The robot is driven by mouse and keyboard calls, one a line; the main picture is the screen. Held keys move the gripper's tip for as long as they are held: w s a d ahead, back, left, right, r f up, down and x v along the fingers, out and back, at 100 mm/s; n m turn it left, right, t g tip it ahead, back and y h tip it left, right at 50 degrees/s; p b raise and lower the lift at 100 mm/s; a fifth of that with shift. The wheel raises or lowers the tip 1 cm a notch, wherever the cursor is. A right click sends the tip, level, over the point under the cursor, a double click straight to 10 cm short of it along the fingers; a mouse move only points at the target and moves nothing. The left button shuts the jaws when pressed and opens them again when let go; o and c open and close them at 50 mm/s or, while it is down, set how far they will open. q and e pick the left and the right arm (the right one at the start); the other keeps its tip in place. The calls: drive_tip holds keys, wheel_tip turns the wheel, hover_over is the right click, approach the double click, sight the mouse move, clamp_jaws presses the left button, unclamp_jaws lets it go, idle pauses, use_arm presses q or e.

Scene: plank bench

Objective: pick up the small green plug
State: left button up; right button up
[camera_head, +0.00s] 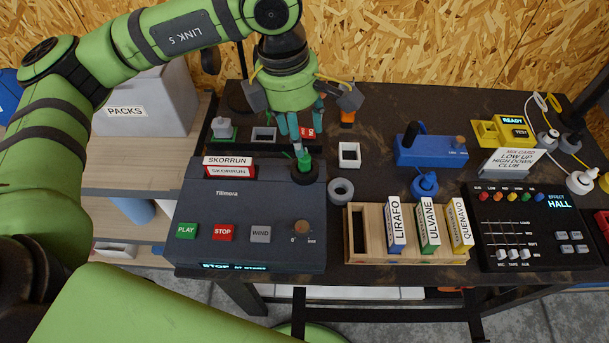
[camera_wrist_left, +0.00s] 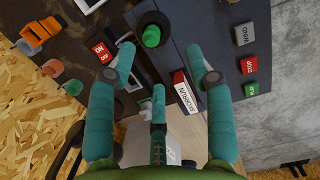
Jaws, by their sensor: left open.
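The small green plug (camera_head: 304,163) stands in a dark round ring at the top right corner of the dark player box (camera_head: 262,205). The plug (camera_wrist_left: 151,37) also shows in the left wrist view, at the top middle, inside the dark ring. My left gripper (camera_head: 299,128) hangs over the back of the box with its teal fingers pointing down. In the wrist view the left gripper (camera_wrist_left: 161,62) is open, its fingers spread, with nothing between them; the plug lies just beyond the fingertips. In the head view the fingers partly cover the area behind the plug. My right gripper is not in view.
A grey ring (camera_head: 341,190) and a white square holder (camera_head: 349,155) stand right of the plug. A SKORRUN cassette (camera_head: 227,166) sits left on the box. A wooden rack (camera_head: 362,255) with labelled cassettes, a blue device (camera_head: 425,152) and a mixer (camera_head: 525,250) fill the right side.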

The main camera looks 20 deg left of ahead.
sight(302, 159)
use_arm(q)
drive_tip(key=f, duration=0.1)
drive_tip(key=w+f, duration=0.1)
drive_tip(key=shift+a+f+b, duration=0.15)
drive_tip(key=shift+f+b, duration=0.2)
drive_tip(key=shift+f, duration=0.05)
wheel_tip(302, 159, down, 2)
drive_tip(key=shift+w+p, duration=0.15)
drive_tip(key=shift+p, duration=0.8)
drive_tip(key=f, duration=0.1)
drive_tip(key=f+p, duration=0.1)
drive_tip(key=f, duration=0.1)
drive_tip(key=f+p, duration=0.1)
drive_tip(key=shift+w+d+f, duration=0.2)
drive_tip(key=shift+w+d, duration=0.05)
drive_tip(key=shift+w, duration=0.1)
drive_tip(key=shift+f, duration=0.15)
drive_tip(key=shift+c, duration=0.4)
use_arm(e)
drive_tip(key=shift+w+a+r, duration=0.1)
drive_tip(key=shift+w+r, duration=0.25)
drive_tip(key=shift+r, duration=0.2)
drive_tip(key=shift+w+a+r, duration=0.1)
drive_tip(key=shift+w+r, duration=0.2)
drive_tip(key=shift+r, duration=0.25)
use_arm(q)
clamp_jaws()
